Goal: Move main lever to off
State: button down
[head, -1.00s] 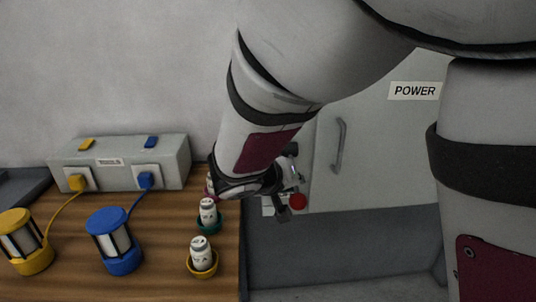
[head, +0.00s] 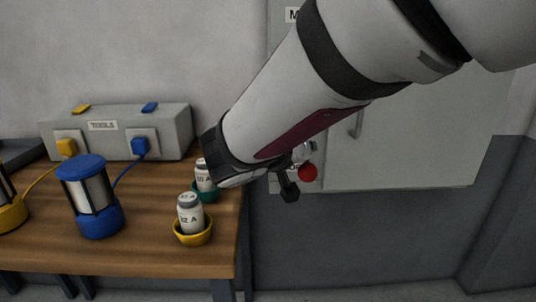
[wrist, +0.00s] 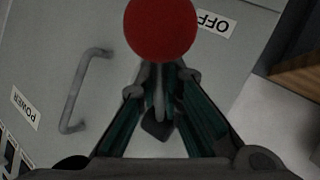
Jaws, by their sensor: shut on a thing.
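The main lever's red ball knob (head: 308,172) is at the lower left of the grey cabinet, and it shows large at the top of the wrist view (wrist: 160,28). An OFF label (wrist: 214,21) is beside the knob. The grip itself is partly hidden by the knob and my arm.
The grey cabinet (head: 400,165) has a door handle (head: 355,124), also seen in the wrist view (wrist: 78,90) near a POWER label (wrist: 25,109). Left, a wooden table (head: 140,255) holds a yellow cup (head: 194,234) with a fuse, a blue lamp (head: 100,222) and a TOOLS box (head: 105,138).

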jog(key=shift+f+b, duration=0.1)
jog(key=shift+b, duration=0.25)
dwell(0.3)
jog(key=c, duration=1.7)
grip_release()
jog(key=v, duration=1.2)
jog(key=shift+f, duration=0.1)
